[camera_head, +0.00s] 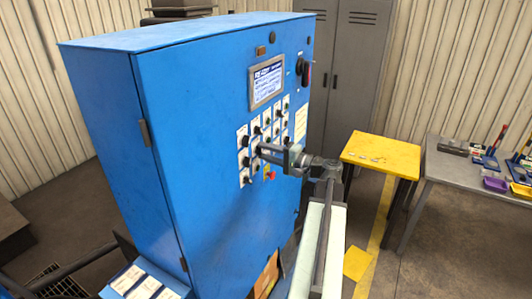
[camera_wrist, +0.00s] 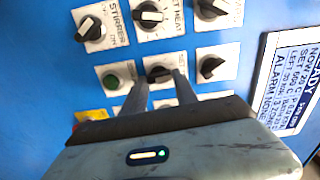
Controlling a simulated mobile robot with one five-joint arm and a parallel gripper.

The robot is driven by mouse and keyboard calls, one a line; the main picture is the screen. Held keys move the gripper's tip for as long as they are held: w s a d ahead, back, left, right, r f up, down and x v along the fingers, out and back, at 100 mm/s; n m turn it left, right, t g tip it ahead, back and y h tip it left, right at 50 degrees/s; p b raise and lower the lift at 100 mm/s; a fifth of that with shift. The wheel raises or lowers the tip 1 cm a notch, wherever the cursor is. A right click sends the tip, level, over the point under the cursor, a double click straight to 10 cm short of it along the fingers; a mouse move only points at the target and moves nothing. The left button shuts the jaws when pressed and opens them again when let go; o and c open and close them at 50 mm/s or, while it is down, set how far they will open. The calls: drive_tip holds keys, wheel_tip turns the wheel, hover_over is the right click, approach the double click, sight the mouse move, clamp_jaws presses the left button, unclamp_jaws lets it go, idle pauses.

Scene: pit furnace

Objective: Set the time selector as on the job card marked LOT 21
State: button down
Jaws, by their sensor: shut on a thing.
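My gripper (camera_head: 263,151) reaches the lower part of the control panel on the blue cabinet. In the wrist view its two fingers (camera_wrist: 162,84) are shut on a black selector knob (camera_wrist: 159,73) with a white plate. The fingers and gripper body hide much of the plate, so I cannot read whether it is the time selector. Neighbouring knobs include one marked STIRRER (camera_wrist: 91,29) and one marked SET HEAT (camera_wrist: 148,14). White cards (camera_head: 135,280) lie on a blue ledge at the lower left; their print is too small to read for LOT 21.
A lit display (camera_head: 267,83) sits above the knobs. A green button (camera_wrist: 112,80) lies close left of the gripped knob. A red button (camera_head: 270,175) is below my gripper. A yellow table (camera_head: 382,150) and a grey bench (camera_head: 450,165) with tools stand at right.

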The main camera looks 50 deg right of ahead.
drive_tip(key=shift+m, duration=0.3)
idle(0.4)
drive_tip(key=c, duration=1)
unclamp_jaws()
drive_tip(key=shift+o, duration=0.2)
drive_tip(key=v, duration=0.8)
drive_tip(key=shift+w, duration=0.1)
